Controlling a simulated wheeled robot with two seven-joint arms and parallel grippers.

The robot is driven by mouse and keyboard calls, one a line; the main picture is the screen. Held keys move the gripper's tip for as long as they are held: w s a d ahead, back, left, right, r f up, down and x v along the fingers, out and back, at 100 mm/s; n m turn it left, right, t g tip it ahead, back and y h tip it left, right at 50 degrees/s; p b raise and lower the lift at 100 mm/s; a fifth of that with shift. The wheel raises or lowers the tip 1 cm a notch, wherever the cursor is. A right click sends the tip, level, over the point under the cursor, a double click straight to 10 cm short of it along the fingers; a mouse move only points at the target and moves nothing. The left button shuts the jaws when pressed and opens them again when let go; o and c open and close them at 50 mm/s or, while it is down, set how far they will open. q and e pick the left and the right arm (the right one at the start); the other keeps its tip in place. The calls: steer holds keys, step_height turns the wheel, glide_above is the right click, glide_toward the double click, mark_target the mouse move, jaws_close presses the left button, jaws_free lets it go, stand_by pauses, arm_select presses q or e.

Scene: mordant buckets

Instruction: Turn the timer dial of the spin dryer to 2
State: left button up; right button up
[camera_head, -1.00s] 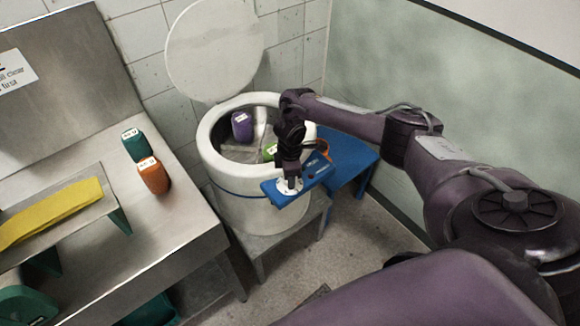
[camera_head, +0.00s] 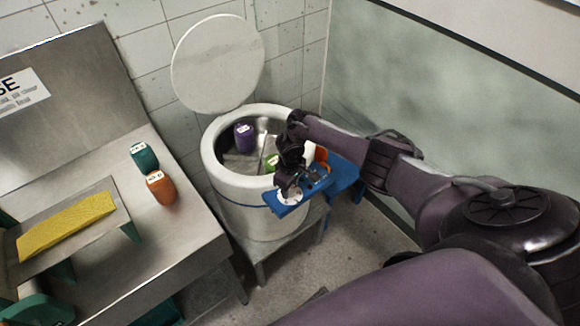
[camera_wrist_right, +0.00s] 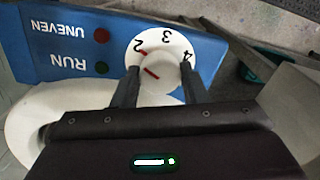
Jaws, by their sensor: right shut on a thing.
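The spin dryer (camera_head: 225,172) is a white drum with its round lid (camera_head: 217,62) standing open. A blue panel (camera_head: 318,190) on its front right carries the white timer dial (camera_head: 289,199). In the right wrist view the dial (camera_wrist_right: 165,48) shows the numbers 2, 3 and 4. A red mark is close to the 2, and a second red line on the knob slants up toward the 2 side. My right gripper (camera_head: 286,190) is shut on the dial, one finger either side of the knob (camera_wrist_right: 160,75). My left gripper is not in view.
A purple tub (camera_head: 243,138) and a green one (camera_head: 271,163) are inside the drum. A steel bench (camera_head: 175,235) on the left holds a teal container (camera_head: 144,157), an orange container (camera_head: 161,188) and a yellow cloth (camera_head: 65,226). Lamps marked RUN (camera_wrist_right: 101,68) and UNEVEN (camera_wrist_right: 101,36) sit beside the dial.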

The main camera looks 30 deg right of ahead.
steer(key=shift+w+r+m, duration=0.15)
steer(key=shift+m, duration=0.15)
steer(key=o, duration=0.7)
steer(key=shift+c, duration=0.2)
steer(key=o, duration=0.3)
step_height(320, 180, up, 8)
steer(key=shift+f, duration=0.15)
